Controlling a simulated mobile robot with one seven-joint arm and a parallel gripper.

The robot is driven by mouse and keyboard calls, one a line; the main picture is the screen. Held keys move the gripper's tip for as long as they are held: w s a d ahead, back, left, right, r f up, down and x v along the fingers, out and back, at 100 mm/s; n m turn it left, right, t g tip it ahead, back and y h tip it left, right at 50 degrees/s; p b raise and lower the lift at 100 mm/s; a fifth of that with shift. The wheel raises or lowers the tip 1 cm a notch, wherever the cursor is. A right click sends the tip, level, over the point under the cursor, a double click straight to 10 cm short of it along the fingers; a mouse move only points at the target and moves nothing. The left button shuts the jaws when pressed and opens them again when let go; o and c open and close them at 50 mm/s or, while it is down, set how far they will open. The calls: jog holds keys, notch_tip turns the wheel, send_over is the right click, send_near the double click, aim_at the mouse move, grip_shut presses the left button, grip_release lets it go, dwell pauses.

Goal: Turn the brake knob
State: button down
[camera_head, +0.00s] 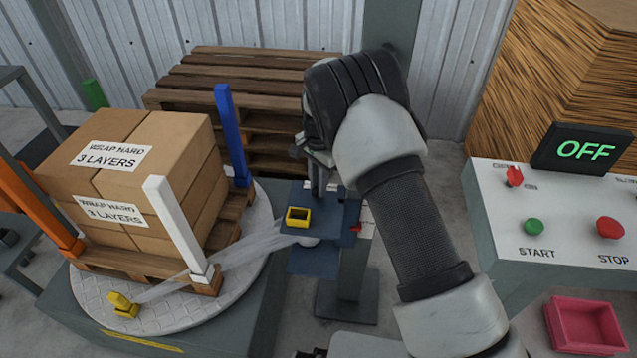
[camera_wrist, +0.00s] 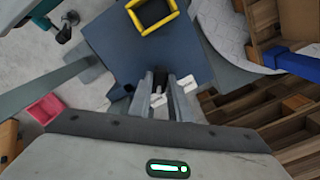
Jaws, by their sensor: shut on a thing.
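My gripper (camera_head: 318,188) points down over the blue carriage (camera_head: 327,218) of the wrapping machine. In the wrist view my gripper (camera_wrist: 161,82) is shut on a small dark part at the edge of the carriage (camera_wrist: 165,55), apparently the brake knob; the fingers hide most of it. Small white pieces show beside the fingertips. A yellow square frame (camera_head: 298,217) stands on the carriage, and clear film runs from there to the turntable (camera_head: 250,250). A small red piece (camera_head: 356,229) and a white label show at the carriage's right side.
Boxes (camera_head: 170,150) sit on a pallet on the turntable, with orange, white and blue posts (camera_head: 232,135) around them. A control panel (camera_head: 490,190) with an OFF display (camera_head: 585,150) stands at right. A pink bin (camera_head: 588,325) is below it. Stacked pallets (camera_head: 250,65) are behind.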

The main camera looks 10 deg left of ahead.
jog(key=shift+m, duration=0.6)
jog(key=c, duration=1.6)
grip_release()
jog(key=shift+c, duration=0.2)
notch_tip(320, 180, up, 18)
jog(key=p, duration=0.2)
jog(key=shift+f, duration=0.25)
jog(key=shift+f, duration=0.1)
